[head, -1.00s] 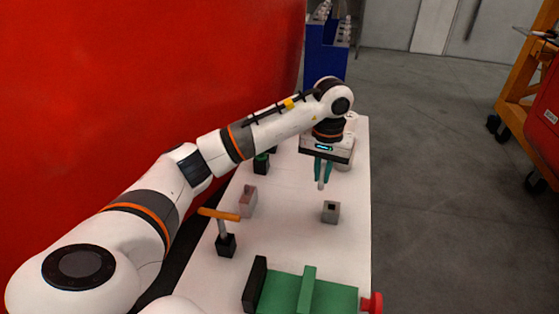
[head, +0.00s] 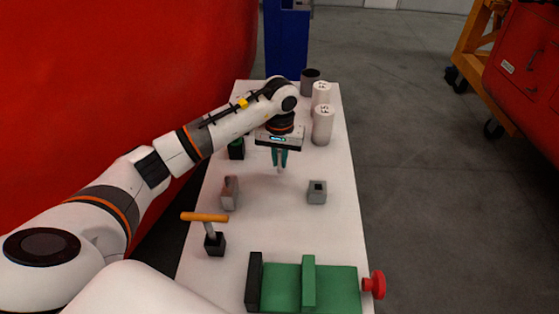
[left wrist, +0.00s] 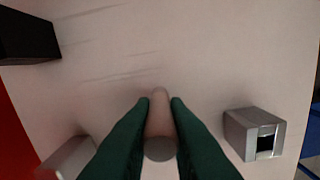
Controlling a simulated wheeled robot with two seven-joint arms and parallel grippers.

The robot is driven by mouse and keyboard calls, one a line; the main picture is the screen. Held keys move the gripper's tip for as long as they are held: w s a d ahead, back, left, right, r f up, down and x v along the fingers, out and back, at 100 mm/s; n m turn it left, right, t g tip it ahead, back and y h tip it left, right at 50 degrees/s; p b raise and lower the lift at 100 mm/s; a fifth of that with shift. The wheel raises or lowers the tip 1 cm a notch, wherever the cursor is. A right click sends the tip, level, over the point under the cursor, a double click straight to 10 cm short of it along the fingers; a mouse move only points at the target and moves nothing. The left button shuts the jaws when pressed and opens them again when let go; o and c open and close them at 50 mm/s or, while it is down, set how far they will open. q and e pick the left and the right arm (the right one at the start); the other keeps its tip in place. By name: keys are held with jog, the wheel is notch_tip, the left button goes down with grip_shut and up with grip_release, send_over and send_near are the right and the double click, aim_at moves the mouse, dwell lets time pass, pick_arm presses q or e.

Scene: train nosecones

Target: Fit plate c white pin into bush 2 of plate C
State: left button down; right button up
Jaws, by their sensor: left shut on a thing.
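My left gripper (head: 280,160) points down over the white table with its dark green fingers shut on a pale pin. The pin (left wrist: 160,130) shows between the two fingers in the left wrist view, with its round end facing the camera. In the head view only its tip (head: 281,172) shows below the fingers. It looks clear of the blocks around it. I cannot make out plate C or bush 2 for certain in either view. My right gripper is not in view.
A grey block with a dark square opening (head: 317,192) stands right of the gripper; another grey block (head: 230,193) stands left. Nearer are an orange T-handle (head: 205,217) in a black block and a green fixture (head: 281,285). White cylinders (head: 322,125) stand behind.

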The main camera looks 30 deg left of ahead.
pick_arm(q)
jog(key=shift+f, duration=1.05)
jog(key=c, duration=1.4)
grip_release()
